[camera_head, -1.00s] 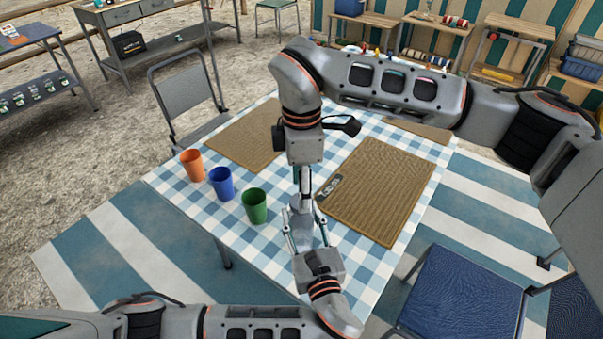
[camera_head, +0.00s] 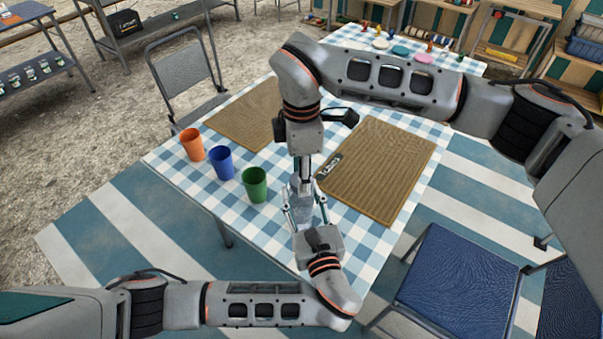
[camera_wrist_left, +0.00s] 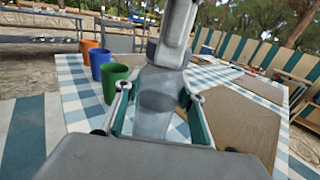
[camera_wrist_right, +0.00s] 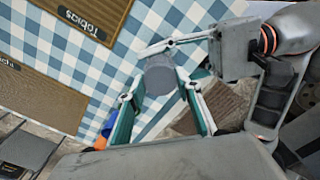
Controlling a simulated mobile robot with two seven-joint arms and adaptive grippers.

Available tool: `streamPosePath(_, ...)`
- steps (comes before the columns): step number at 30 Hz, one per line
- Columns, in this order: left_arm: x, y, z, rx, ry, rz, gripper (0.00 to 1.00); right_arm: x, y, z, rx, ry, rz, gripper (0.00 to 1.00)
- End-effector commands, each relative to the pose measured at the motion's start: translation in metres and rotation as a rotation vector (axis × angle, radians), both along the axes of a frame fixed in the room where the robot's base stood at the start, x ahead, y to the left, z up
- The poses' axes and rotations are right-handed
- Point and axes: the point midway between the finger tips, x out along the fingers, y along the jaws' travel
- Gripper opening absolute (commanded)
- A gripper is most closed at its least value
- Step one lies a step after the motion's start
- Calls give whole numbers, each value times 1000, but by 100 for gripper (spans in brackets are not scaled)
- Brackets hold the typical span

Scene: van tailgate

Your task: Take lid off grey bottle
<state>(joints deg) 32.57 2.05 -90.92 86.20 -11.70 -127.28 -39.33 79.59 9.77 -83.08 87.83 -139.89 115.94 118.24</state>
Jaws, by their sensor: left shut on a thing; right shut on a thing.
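The grey bottle (camera_head: 300,192) stands upright over the near part of the checked table, between my two grippers. My left gripper (camera_head: 304,208) comes from the near side and is shut on the bottle's body, one finger on each side. The body also shows in the left wrist view (camera_wrist_left: 155,105). My right gripper (camera_head: 303,182) points down from above and is shut on the top of the bottle, at the lid. In the right wrist view a round grey end (camera_wrist_right: 160,78) shows between the fingers. The lid's seam is hidden, so I cannot tell whether it is loose.
Orange (camera_head: 192,145), blue (camera_head: 221,163) and green (camera_head: 255,185) cups stand left of the bottle. Brown placemats (camera_head: 385,165) lie on the table (camera_head: 345,225), one with a name tag. A grey chair (camera_head: 180,70) and a blue chair (camera_head: 460,280) stand beside it.

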Motion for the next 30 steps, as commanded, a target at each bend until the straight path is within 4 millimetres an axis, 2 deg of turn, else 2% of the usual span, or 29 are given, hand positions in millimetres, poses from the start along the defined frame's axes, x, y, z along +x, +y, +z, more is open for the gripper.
streamPosePath(5, 0, 0, 0, 0, -1, 0, 0, 1, 0, 1, -2, -5, 240, 8)
streamPosePath(30, 0, 0, 0, 0, -1, 0, 0, 0, 0, 2, -1, -4, 1955, 8)
